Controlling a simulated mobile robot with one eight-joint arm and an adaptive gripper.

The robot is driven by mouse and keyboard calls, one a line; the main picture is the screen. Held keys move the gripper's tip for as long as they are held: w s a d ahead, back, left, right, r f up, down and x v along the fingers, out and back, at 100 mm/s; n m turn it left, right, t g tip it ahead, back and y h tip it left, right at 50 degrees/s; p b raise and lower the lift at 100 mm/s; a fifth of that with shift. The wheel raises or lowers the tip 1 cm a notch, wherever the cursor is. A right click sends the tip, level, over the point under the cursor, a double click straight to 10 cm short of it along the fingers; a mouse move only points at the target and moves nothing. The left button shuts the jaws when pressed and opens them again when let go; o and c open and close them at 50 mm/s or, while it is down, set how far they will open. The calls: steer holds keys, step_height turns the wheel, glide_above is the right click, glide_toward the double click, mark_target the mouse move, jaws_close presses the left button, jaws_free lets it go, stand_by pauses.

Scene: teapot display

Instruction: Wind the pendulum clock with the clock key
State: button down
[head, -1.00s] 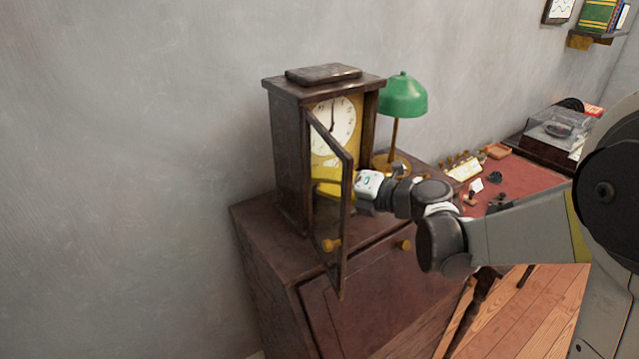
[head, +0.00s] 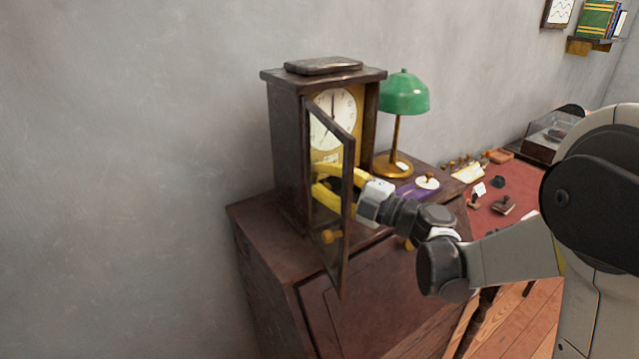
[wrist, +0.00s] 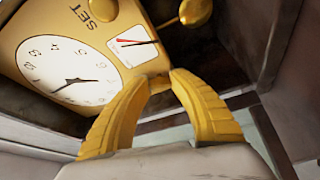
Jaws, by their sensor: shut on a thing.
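The dark wooden pendulum clock (head: 287,150) stands on a wooden cabinet with its glazed door (head: 345,215) open toward me. Its white dial (head: 334,118) shows behind the door frame. The dial also shows in the wrist view (wrist: 65,68), on a yellow plate with a knob marked SET. My gripper (wrist: 159,82) has its yellow fingers inside the open clock case, in front of the plate. They are shut on a small brass-coloured piece, seemingly the clock key (wrist: 159,84), mostly hidden between the fingertips. Whether it sits in a winding hole cannot be told. A round brass pendulum piece (wrist: 196,10) is close by.
The open door stands just left of my wrist, and the case walls surround the fingers. A green lamp (head: 404,95) stands right of the clock. A purple cloth (head: 408,189) with a white item lies near it. A red-topped desk (head: 510,185) holds several small things.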

steer(key=shift+m, duration=0.5)
steer(key=c, duration=1.3)
jaws_free()
steer(key=shift+c, duration=0.2)
steer(key=shift+d, duration=0.1)
steer(key=v, duration=1.2)
